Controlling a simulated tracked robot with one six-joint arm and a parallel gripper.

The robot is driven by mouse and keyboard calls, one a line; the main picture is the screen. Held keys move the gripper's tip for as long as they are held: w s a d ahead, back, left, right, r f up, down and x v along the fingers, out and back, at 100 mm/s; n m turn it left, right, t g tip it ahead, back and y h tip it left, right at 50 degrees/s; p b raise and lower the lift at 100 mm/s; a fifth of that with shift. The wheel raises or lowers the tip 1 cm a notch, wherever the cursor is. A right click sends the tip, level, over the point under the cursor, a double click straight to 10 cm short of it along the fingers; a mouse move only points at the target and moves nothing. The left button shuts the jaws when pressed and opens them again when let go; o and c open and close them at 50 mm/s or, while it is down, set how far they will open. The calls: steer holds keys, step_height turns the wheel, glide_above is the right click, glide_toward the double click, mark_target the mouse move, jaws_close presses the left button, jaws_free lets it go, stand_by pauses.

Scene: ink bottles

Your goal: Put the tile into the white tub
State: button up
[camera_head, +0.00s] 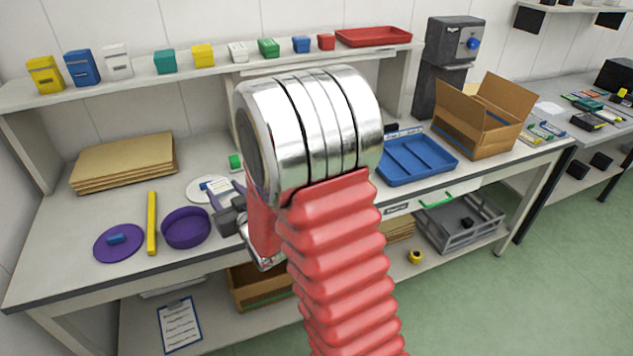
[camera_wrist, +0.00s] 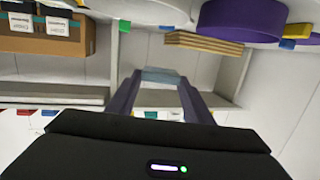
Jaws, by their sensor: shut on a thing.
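My gripper (camera_head: 224,190) shows just left of my arm in the head view, with purple fingers. In the wrist view my gripper (camera_wrist: 158,82) is shut on a flat pale blue-grey piece, the tile (camera_wrist: 162,75), held between the fingertips. The tile (camera_head: 217,185) also shows small in the head view, in front of a round white thing (camera_head: 194,190) on the bench. That white thing may be the white tub or a lid; my gripper and arm hide part of it. A pale round shape (camera_wrist: 155,10) is cut off at the top of the wrist view.
A purple tub (camera_head: 186,228), a yellow bar (camera_head: 152,223) and a purple lid (camera_head: 118,243) with a blue handle lie to the left. Stacked brown boards (camera_head: 125,162) lie behind. A blue tray (camera_head: 416,160) and an open carton (camera_head: 480,120) stand right of my arm.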

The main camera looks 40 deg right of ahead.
steer(key=s+d+m+h, duration=0.1)
steer(key=s+d, duration=0.3)
steer(key=d, duration=1)
steer(key=s+d+m+h, duration=0.1)
steer(key=s+d, duration=0.3)
steer(key=d, duration=1)
steer(key=shift+d+f+g+h, duration=0.2)
steer(key=shift+d+g+h, duration=0.2)
steer(key=shift+h, duration=0.4)
steer(key=shift+s, duration=0.1)
steer(key=shift+f, duration=2.95)
steer(key=shift+f, duration=2.05)
steer(key=shift+f, duration=0.1)
